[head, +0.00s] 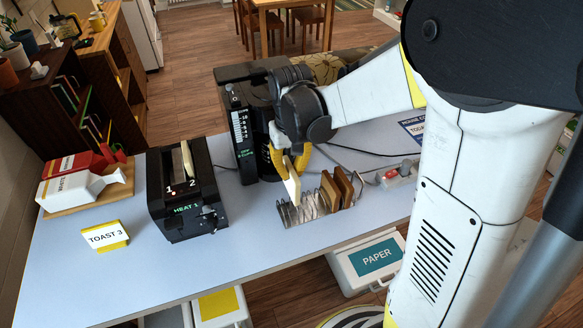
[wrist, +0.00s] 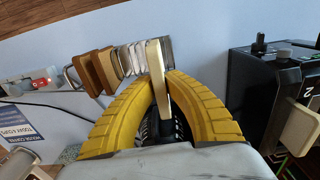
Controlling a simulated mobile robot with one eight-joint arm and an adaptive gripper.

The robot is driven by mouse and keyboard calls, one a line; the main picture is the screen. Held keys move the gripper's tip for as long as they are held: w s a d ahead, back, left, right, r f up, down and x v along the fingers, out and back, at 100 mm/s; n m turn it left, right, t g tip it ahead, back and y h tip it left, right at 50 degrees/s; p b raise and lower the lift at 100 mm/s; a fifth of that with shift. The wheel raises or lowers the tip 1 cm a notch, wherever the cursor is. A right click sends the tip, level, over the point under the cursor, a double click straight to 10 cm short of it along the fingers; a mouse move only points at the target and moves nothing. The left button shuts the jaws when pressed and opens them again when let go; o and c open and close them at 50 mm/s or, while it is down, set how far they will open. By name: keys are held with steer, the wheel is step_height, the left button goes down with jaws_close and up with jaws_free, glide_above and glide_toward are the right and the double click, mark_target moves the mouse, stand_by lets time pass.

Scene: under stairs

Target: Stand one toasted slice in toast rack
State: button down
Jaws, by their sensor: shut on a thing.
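My gripper (head: 291,163), with yellow fingers, is shut on a pale slice (head: 292,184), which hangs upright, edge-on, at the left part of the toast rack. The wrist view shows the fingers (wrist: 161,92) closed around this slice (wrist: 158,72), with its far end over the rack's wires. The metal toast rack (head: 290,215) stands on the table; brown slices (head: 343,186) stand in its right part. They also show in the wrist view (wrist: 88,72). I cannot tell whether the held slice touches the rack. A black toaster (head: 182,226) holds another pale slice (head: 187,160).
A black coffee machine (head: 243,130) stands behind my gripper. A "TOAST 3" sign (head: 105,236) and a red and white package on a board (head: 85,182) are at the left. A power strip (head: 398,173) lies right of the rack.

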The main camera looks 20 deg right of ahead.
steer(key=shift+w+a, duration=0.1)
steer(key=shift+a, duration=0.1)
steer(key=shift+f, duration=0.1)
step_height(320, 180, down, 10)
steer(key=b, duration=0.9)
steer(key=shift+d+f, duration=0.1)
steer(key=shift+f, duration=0.05)
steer(key=c, duration=0.9)
jaws_free()
step_height(320, 180, up, 8)
steer(key=p, duration=0.6)
